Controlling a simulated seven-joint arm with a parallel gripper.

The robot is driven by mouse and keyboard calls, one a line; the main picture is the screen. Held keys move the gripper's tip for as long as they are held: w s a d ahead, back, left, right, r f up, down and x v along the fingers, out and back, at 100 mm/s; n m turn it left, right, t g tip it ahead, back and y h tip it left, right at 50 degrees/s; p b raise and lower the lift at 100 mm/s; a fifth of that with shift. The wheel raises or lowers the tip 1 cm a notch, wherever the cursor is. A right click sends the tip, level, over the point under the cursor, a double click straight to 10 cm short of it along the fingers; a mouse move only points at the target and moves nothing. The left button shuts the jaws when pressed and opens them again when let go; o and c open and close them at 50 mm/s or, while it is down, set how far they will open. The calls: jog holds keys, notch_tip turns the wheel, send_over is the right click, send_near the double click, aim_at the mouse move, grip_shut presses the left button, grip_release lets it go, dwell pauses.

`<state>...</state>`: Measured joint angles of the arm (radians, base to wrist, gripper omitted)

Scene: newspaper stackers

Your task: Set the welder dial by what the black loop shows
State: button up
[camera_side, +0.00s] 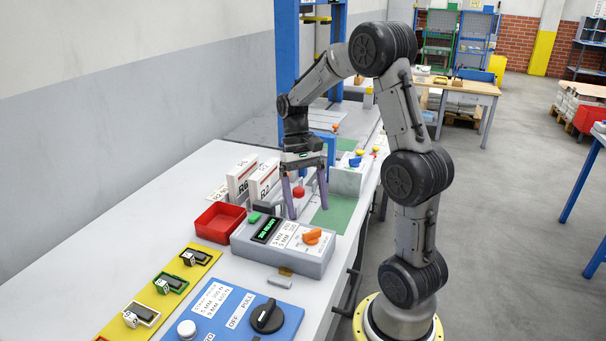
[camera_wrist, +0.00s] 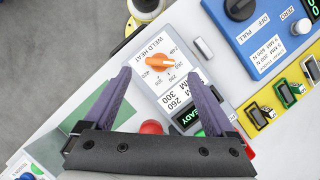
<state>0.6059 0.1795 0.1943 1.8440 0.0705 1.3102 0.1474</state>
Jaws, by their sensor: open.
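The welder (camera_side: 262,252) is a grey box with an orange dial (camera_side: 312,236), a green-lit display (camera_side: 267,229) reading READY, and a label with 5 MM and 9 MM lines, 260 and 300. In the wrist view the dial (camera_wrist: 160,62) sits under WELD HEAT with numbers around it; its exact setting cannot be told. A small dark-framed piece (camera_side: 195,256), at the near-welder end of the yellow board, may bear the black loop; its reading is too small to tell. My gripper (camera_side: 307,211) is open and empty, its purple fingers over the welder's far side.
A blue panel (camera_side: 215,327) with a black knob (camera_side: 267,316) stands in front of the welder. A yellow board (camera_side: 118,326) holds several small pieces. A red tray (camera_side: 219,222) and white boxes (camera_side: 263,180) stand behind. A red button (camera_side: 299,191) is near my fingers.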

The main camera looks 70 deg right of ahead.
jog(key=v, duration=0.8)
jog(key=shift+r, duration=0.1)
